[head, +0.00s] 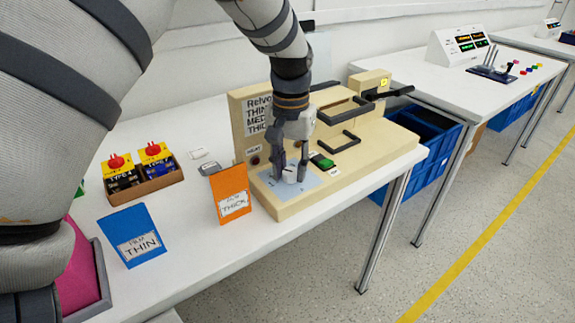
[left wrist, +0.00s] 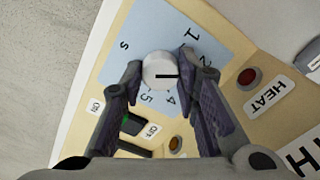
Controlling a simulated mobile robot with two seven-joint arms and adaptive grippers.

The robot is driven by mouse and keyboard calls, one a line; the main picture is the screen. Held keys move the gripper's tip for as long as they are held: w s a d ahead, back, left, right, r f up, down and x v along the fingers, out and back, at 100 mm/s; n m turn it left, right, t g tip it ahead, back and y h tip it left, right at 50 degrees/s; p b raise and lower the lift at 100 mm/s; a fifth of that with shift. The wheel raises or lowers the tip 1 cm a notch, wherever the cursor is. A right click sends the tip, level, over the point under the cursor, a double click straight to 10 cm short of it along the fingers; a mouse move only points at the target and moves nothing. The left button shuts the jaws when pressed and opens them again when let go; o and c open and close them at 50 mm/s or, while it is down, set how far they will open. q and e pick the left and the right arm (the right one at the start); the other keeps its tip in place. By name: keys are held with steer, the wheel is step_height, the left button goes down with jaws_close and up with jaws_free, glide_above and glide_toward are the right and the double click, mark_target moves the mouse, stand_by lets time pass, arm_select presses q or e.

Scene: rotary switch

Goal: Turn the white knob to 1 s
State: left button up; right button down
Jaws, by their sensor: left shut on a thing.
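The white knob (left wrist: 158,66) sits on a light-blue dial plate (left wrist: 128,62) on the beige machine; it also shows in the head view (head: 289,176). The plate carries 1, 4, 5 and an s; the mark between 1 and 4 is partly hidden by a finger. The knob's black pointer line points right in the wrist view, between the 1 and the 4. My left gripper (left wrist: 160,76) points down at the plate, shut on the knob with one finger on each side; it also shows in the head view (head: 291,172). My right gripper is not in view.
The beige machine (head: 350,178) has black handles, a green switch (head: 322,161) and a red HEAT light (left wrist: 249,77) near the knob. Orange THICK (head: 229,190) and blue THIN (head: 137,236) film packs stand left of it. A box of red-knobbed devices (head: 146,187) is farther left.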

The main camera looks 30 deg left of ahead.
mark_target(290, 171)
arm_select(q)
steer(key=n, duration=0.4)
steer(key=shift+n, duration=2.5)
steer(key=o, duration=1.2)
step_height(290, 171, up, 12)
steer(key=shift+f, duration=0.1)
